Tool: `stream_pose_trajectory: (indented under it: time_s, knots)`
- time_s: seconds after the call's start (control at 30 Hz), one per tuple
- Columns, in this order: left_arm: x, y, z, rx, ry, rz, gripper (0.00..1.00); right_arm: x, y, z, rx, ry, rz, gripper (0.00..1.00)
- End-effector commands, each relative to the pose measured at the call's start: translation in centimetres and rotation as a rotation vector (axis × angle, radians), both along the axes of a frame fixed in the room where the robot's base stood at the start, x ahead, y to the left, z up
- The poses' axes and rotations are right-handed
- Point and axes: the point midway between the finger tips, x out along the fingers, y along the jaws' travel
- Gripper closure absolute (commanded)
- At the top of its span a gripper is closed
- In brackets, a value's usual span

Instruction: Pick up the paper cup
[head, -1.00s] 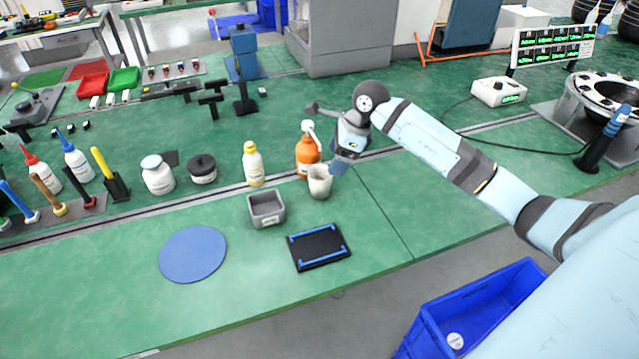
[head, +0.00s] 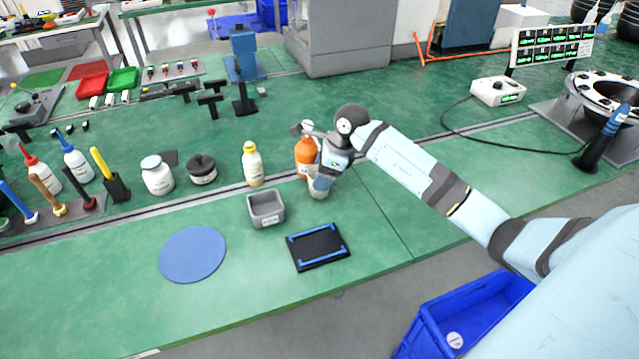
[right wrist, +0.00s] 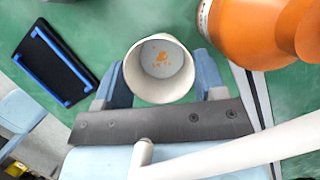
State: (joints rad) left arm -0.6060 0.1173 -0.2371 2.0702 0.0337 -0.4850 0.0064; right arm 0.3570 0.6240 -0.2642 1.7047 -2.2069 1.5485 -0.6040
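The paper cup (head: 317,194) is pale, upright on the green bench, and partly hidden behind my right gripper (head: 322,182) in the head view. In the right wrist view, the cup (right wrist: 160,72) shows its round mouth, with small orange marks inside. It sits between the two widely spaced blue-grey fingers of my right gripper (right wrist: 162,78). Narrow or no gaps show at its sides; I cannot tell whether the fingers touch it. My left gripper is not in view.
An orange bottle (head: 307,157) stands right behind the cup, close to my gripper. A grey bin (head: 267,222) and black tray with blue strips (head: 318,263) are in front. A yellow-capped bottle (head: 252,166) stands to the left. Bench right of the cup is clear.

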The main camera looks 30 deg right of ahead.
Motion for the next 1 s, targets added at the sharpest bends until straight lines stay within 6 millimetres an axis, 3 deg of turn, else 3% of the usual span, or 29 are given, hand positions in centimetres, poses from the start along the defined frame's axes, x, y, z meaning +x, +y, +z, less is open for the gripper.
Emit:
stream_pose_trajectory:
  time_s: [0.57, 1.0]
  knots:
    - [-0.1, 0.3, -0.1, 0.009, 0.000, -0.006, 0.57, -0.3, -0.5, 0.7, -0.001, -0.001, 0.000, 0.59]
    - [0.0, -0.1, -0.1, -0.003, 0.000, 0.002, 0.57, -2.6, -3.7, 3.0, -0.004, 0.000, 0.000, 0.59]
